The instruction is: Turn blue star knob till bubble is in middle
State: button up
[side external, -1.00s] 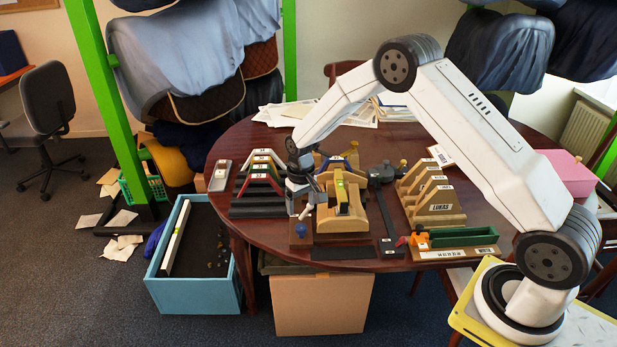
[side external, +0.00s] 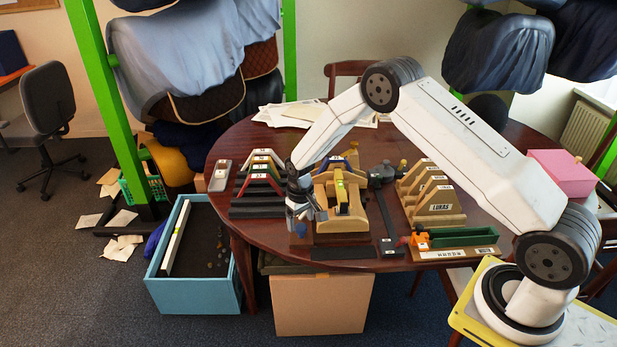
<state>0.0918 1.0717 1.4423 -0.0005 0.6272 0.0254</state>
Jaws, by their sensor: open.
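The blue star knob (side external: 301,229) stands at the table's front edge, on a small brown base left of the wooden fixture. My gripper (side external: 299,222) points down right at the knob, with its fingers open. The fingers partly cover the knob, and I cannot tell whether they touch it. The wooden fixture (side external: 325,226) holds a level with a yellow-green vial (side external: 341,194). The bubble is too small to make out.
Coloured angle pieces (side external: 262,172) stand left of my gripper. Wooden stands (side external: 434,200) and a green tray (side external: 463,237) with an orange clamp (side external: 420,240) are to the right. A blue bin (side external: 193,295) is on the floor at left.

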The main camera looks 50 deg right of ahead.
jog(key=shift+f, duration=1.05)
grip_shut()
jog(key=shift+n, duration=0.7)
grip_release()
jog(key=shift+r, duration=0.2)
